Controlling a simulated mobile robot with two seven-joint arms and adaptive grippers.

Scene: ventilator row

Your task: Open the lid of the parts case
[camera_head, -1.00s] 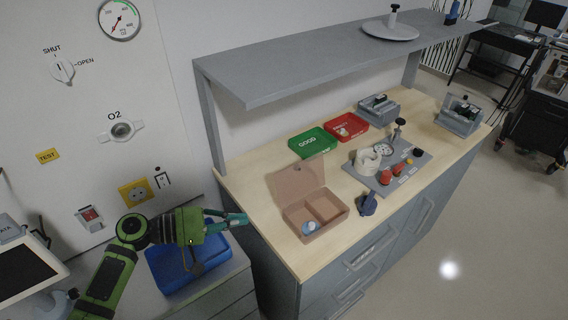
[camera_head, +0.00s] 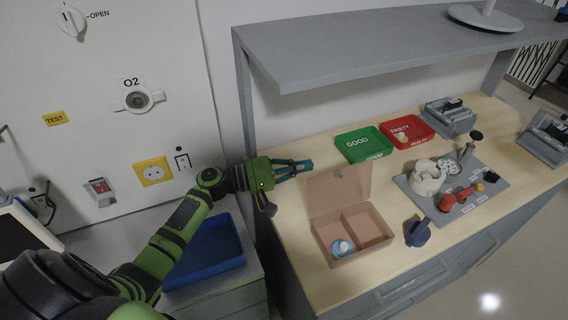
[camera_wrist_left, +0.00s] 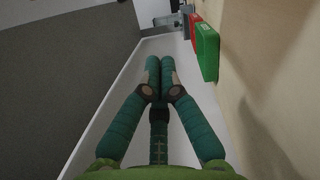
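The parts case (camera_head: 352,243) is a see-through brown box with two compartments on the wooden bench top. Its lid (camera_head: 340,188) stands up, raised at the back edge of the case. A small blue-and-white round part (camera_head: 342,248) lies in the left compartment. My left gripper (camera_head: 310,164) is up beside the lid's upper left corner, with its teal fingers pointing right; I cannot tell whether it touches the lid. In the left wrist view the fingertips (camera_wrist_left: 160,62) are together with nothing visible between them. My right gripper is in neither view.
A green tray (camera_head: 363,143) and a red tray (camera_head: 408,131) lie behind the case. A grey board (camera_head: 452,212) with several parts and a dark blue object (camera_head: 418,232) are to its right. A grey shelf (camera_head: 380,45) hangs above. A blue tray (camera_head: 207,252) is lower left.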

